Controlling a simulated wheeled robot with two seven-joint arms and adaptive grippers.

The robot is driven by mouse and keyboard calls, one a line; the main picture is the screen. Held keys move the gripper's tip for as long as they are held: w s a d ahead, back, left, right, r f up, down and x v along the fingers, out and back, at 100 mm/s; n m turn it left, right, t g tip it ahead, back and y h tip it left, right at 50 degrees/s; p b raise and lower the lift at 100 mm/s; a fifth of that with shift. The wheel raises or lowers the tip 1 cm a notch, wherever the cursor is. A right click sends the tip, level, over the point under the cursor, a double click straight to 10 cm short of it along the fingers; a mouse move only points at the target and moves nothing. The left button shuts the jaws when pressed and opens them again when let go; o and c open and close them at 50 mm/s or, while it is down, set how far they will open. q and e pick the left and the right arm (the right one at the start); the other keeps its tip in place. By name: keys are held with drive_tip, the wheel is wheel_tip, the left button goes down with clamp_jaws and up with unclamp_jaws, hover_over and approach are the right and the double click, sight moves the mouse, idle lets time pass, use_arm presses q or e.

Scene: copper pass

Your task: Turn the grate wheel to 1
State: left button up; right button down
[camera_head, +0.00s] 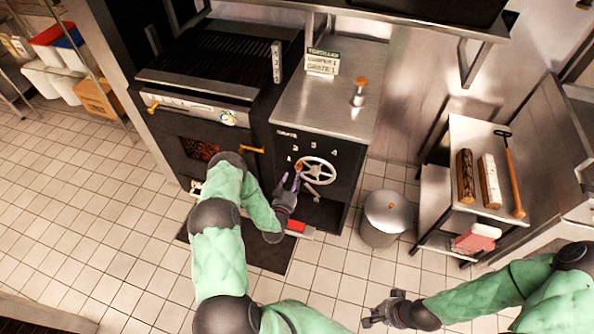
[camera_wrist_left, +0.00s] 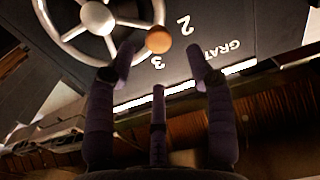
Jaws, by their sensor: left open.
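The grate wheel (camera_head: 318,172) is a pale spoked handwheel on the dark front panel of the cabinet beside the grill. Its orange knob (camera_head: 298,167) is at the upper left of its rim, near the painted numbers. In the left wrist view the wheel (camera_wrist_left: 97,17) is at the upper left and the knob (camera_wrist_left: 158,39) lies just beyond my fingertips. My left gripper (camera_head: 288,182) is open and empty, its fingers pointing at the knob from the lower left. Contact cannot be told. My right gripper (camera_head: 382,310) is low, far from the wheel; its jaw opening is unclear.
The grill (camera_head: 215,62) stands left of the cabinet. A small sign (camera_head: 322,62) and an orange-topped shaker (camera_head: 360,92) stand on the cabinet top (camera_head: 310,105). A lidded steel bin (camera_head: 387,215) is right of the cabinet. A side table (camera_head: 480,135) holds logs and a tool.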

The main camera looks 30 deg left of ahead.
sight(298, 168)
use_arm(q)
drive_tip(key=x, duration=0.5)
drive_tip(key=shift+w+a+b, duration=0.1)
drive_tip(key=shift+w+b, duration=0.25)
drive_tip(key=shift+w, duration=0.05)
clamp_jaws()
